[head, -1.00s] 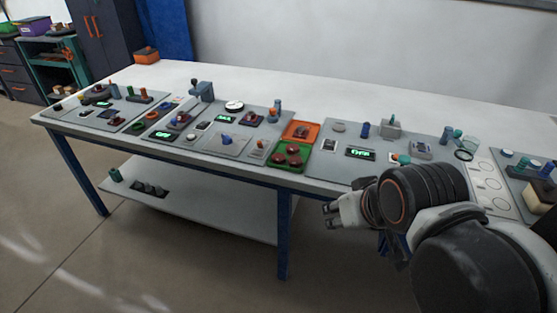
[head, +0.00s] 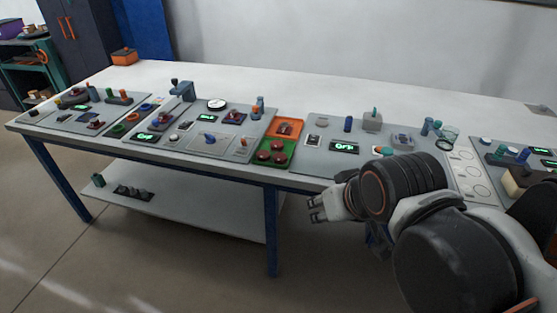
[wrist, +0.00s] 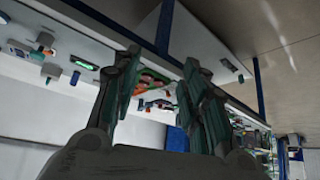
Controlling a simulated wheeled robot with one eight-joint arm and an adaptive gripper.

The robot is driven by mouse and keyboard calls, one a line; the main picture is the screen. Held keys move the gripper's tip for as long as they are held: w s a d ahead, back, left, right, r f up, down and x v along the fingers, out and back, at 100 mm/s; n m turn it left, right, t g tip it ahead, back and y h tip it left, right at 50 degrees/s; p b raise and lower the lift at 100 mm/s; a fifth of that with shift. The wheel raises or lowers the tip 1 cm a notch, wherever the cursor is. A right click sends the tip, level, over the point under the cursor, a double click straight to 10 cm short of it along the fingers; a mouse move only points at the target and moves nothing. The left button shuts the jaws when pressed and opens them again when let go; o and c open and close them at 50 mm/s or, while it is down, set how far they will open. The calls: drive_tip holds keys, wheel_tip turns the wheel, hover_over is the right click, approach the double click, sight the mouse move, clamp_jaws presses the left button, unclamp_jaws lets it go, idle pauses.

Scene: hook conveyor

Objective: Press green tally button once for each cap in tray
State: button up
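In the head view a green tray (head: 291,152) near the table's front edge holds three dark red round caps (head: 277,145). An orange tray (head: 298,122) behind it holds a dark red piece. On the grey panel to the right, a small green button-like part (head: 388,151) shows just above my arm, partly hidden; I cannot tell if it is the tally button. My gripper (head: 314,207) is in front of the table, right of the green tray and apart from everything. In the wrist view its fingers (wrist: 162,65) are spread, with nothing between them.
A lit display (head: 344,147), a blue peg (head: 348,124) and a grey block (head: 372,121) sit on the right panel. Other panels with small parts fill the table's left. A lower shelf (head: 180,205) lies under the table.

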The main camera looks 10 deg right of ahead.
idle(0.8)
clamp_jaws()
idle(1.2)
